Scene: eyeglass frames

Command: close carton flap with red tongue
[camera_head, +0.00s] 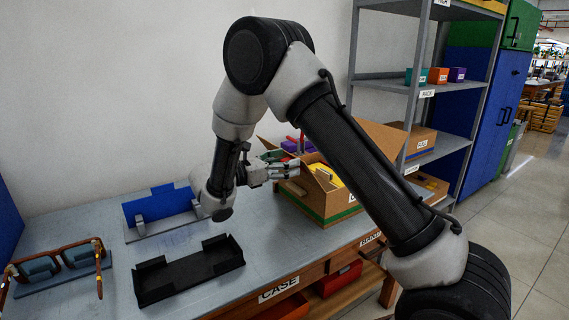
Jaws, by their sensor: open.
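An open brown carton (322,206) with a green stripe stands on the right part of the workbench. A large flap (384,136) sticks up at its right, partly behind my arm. Another raised brown flap (267,144) shows at its back left. A thin red upright piece (301,142) shows near the back of the carton; I cannot tell which flap it belongs to. My gripper (296,168) is open at the carton's left side, close to its edge. I cannot tell whether it touches the carton. Purple and yellow items show inside the carton.
A black tray (188,285) lies at the front of the bench (110,207). A blue piece in a grey stand (160,205) is behind it, and brown eyeglass frames (60,262) rest at the left. A grey shelf rack (422,80) stands behind at right.

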